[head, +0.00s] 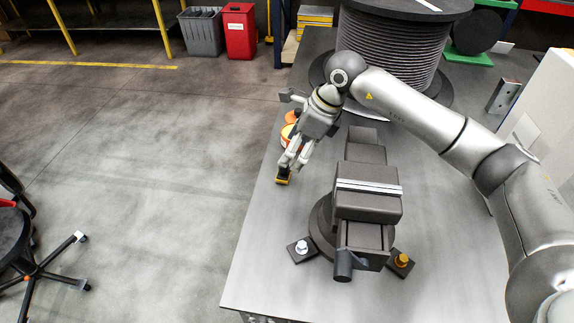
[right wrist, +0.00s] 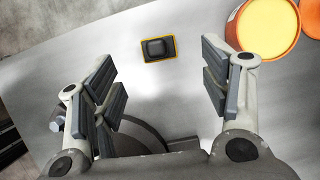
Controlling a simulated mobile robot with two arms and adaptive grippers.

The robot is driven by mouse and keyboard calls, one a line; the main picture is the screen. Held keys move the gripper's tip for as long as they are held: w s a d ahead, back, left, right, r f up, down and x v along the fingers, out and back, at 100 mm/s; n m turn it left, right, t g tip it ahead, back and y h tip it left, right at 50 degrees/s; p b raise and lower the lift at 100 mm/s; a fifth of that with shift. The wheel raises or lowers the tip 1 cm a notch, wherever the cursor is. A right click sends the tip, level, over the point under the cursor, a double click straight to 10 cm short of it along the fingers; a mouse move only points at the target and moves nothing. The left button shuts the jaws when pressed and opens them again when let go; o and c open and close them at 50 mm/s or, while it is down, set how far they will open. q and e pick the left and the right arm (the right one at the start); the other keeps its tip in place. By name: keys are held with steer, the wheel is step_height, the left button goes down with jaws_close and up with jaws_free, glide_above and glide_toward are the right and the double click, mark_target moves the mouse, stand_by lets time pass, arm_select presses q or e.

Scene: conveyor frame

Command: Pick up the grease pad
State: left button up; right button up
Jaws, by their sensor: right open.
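The grease pad is a small dark block with a yellow-orange edge. In the head view the grease pad (head: 283,178) lies on the bench near its left edge, just below my right gripper (head: 291,163). In the right wrist view the grease pad (right wrist: 158,48) lies flat on the grey surface, beyond the fingertips and between their lines. My right gripper (right wrist: 160,85) is open, with nothing between its fingers. The left gripper is in neither view.
An orange tin with yellow contents (right wrist: 268,30) stands close to the right finger. A dark bench vise (head: 368,190) is bolted to the bench (head: 262,255) right of the gripper. A large cable reel (head: 398,45) stands behind. The bench's front left is clear.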

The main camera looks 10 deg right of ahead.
steer(key=shift+a+f, duration=0.3)
steer(key=shift+f, duration=0.3)
steer(key=shift+w+a+f, duration=0.1)
steer(key=shift+w+f, duration=0.05)
steer(key=shift+f, duration=0.15)
steer(key=p+x, duration=0.2)
steer(key=x, duration=0.2)
steer(key=shift+a+f+p, duration=0.15)
steer(key=shift+f+p, duration=0.15)
steer(key=shift+p, duration=0.1)
steer(key=shift+a+f, duration=0.1)
steer(key=shift+f, duration=0.3)
steer(key=c, duration=1.1)
step_height(320, 180, up, 9)
steer(key=b, duration=0.3)
steer(key=shift+r, duration=0.55)
steer(key=o, duration=0.4)
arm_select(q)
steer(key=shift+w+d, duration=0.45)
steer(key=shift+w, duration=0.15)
arm_select(e)
steer(key=c, duration=0.3)
